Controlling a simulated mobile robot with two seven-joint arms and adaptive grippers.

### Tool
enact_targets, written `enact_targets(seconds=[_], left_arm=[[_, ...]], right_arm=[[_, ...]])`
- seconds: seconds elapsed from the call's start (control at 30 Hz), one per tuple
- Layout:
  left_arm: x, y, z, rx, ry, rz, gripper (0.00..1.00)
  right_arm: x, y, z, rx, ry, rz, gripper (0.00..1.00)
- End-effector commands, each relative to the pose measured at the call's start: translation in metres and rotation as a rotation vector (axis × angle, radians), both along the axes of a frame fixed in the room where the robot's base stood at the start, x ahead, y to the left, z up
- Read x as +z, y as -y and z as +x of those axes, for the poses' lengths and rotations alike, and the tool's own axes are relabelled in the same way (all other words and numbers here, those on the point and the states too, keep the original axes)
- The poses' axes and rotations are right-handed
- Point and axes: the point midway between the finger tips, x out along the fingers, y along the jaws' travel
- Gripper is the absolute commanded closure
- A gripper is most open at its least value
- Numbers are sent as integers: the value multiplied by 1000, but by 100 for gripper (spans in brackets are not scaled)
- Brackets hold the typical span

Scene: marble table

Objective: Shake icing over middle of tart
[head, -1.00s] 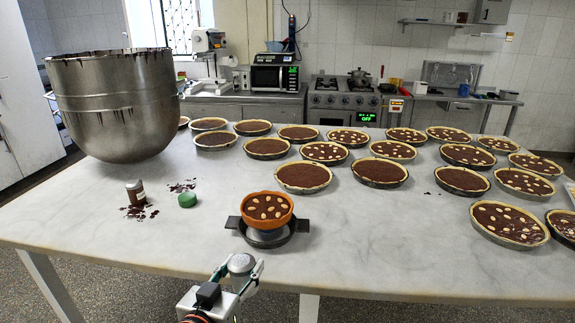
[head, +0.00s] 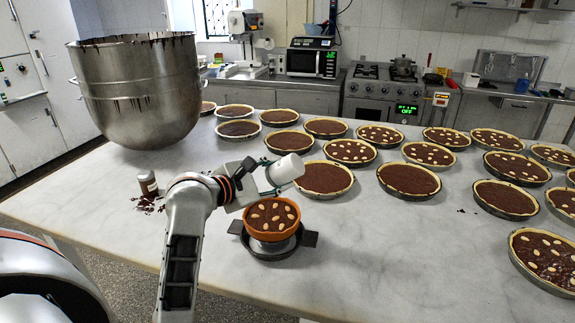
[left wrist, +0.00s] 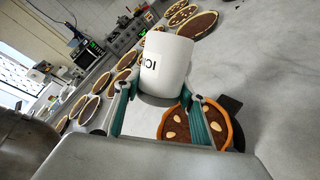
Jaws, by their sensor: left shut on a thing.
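The tart (head: 272,214) is a chocolate tart with pale almonds in an orange dish, on a black pan with two side handles (head: 240,228). It also shows in the wrist view (left wrist: 182,128), partly hidden by a finger. My left gripper (head: 268,182) is shut on the white icing shaker (head: 286,169). The shaker is tipped nearly on its side, above and behind the tart in the head view. In the wrist view the shaker (left wrist: 166,62) sits between the green fingers, with dark letters on its side. No falling icing is visible. My right gripper is out of view.
Many tarts (head: 325,178) fill the table's right and back. A large steel mixing bowl (head: 137,90) stands at the left.

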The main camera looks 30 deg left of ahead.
Motion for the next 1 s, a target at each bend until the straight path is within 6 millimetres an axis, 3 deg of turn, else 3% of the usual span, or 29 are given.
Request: enact_targets(seconds=[0.47, 1.0], left_arm=[[4, -2, 0, 0, 5, -16, 88], [-43, -1, 0, 0, 3, -16, 88]], right_arm=[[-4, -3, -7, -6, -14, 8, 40], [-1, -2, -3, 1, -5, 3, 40]])
